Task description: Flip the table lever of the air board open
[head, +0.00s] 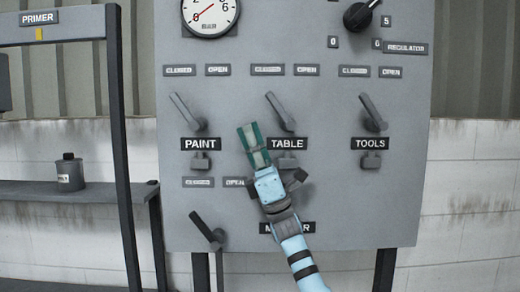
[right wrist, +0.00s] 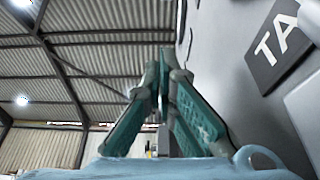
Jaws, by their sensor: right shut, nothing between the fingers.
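The table lever (head: 280,112) is a grey handle on the air board (head: 330,225), above the TABLE label (head: 287,144). It tilts up and to the left, towards its CLOSED plate (head: 267,70) rather than its OPEN plate (head: 306,70). My right gripper (head: 248,132) is shut and empty, with its green fingers just below and left of the lever, apart from it in the picture. In the right wrist view the fingertips (right wrist: 165,58) are together, and part of a label (right wrist: 278,45) shows at the right. My left gripper is not in view.
The paint lever (head: 187,112) and tools lever (head: 373,112) stand on either side, tilted the same way. A lower lever (head: 206,230) sits at the bottom left. A gauge (head: 210,14) and regulator knob (head: 359,15) are above. A dark frame (head: 120,130) and shelf (head: 90,191) stand left.

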